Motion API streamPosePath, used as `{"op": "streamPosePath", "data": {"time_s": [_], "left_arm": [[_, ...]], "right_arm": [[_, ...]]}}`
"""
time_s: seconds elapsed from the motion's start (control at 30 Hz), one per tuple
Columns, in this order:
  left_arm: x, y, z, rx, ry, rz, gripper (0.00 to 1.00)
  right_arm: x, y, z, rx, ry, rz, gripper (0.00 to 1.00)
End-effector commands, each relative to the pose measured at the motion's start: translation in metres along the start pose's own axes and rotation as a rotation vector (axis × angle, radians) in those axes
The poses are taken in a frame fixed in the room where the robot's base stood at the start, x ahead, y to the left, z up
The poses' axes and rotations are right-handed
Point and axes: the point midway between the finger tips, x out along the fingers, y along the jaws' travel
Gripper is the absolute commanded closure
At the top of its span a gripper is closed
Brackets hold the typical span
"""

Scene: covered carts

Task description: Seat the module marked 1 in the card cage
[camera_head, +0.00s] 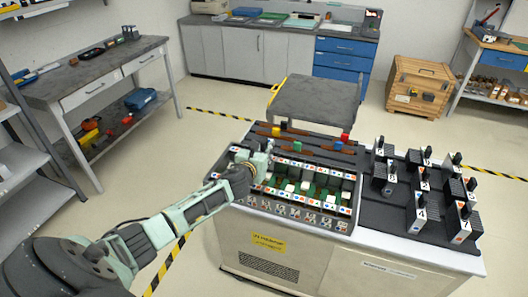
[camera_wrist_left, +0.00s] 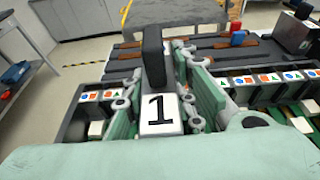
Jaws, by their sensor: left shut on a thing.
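The module marked 1 (camera_wrist_left: 158,114) has a white face with a black number and a tall dark handle. In the left wrist view it stands upright between the pads of my left gripper (camera_wrist_left: 160,100), which is shut on it. In the head view my left gripper (camera_head: 262,160) is at the left end of the card cage (camera_head: 345,210) and mostly hides the module. The cage has green slots and rows of coloured symbol tiles, also seen in the left wrist view (camera_wrist_left: 270,82). I cannot tell how deep the module sits. My right gripper is not in view.
Several other dark modules, one marked 4 (camera_head: 420,214), stand on a dark tray (camera_head: 385,220) right of the cage. Brown bars and small red, green and yellow blocks lie behind the cage. A grey cart top (camera_head: 315,98) stands beyond. Floor is open to the left.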

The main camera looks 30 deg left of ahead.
Motion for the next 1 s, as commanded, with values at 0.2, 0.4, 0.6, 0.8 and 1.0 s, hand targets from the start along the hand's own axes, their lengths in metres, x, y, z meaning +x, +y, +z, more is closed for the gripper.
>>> {"op": "streamPosePath", "data": {"time_s": [0.2,0.4,0.6,0.8,1.0], "left_arm": [[0.0002,0.0,0.0021,0.0,-0.004,0.0,1.0],[0.0,0.0,0.0027,0.0,-0.004,0.0,1.0],[0.0001,0.0001,0.0027,0.0,-0.004,0.0,1.0],[0.0003,0.0,0.0018,0.0,-0.004,0.0,1.0],[0.0017,-0.0001,-0.0029,-0.001,-0.004,-0.001,1.0]], "right_arm": [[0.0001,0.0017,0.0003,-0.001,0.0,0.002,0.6],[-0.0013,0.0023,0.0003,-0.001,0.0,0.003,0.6],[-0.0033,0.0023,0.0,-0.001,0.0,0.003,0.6],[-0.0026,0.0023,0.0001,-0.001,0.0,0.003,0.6],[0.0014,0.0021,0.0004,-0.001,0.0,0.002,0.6]]}}
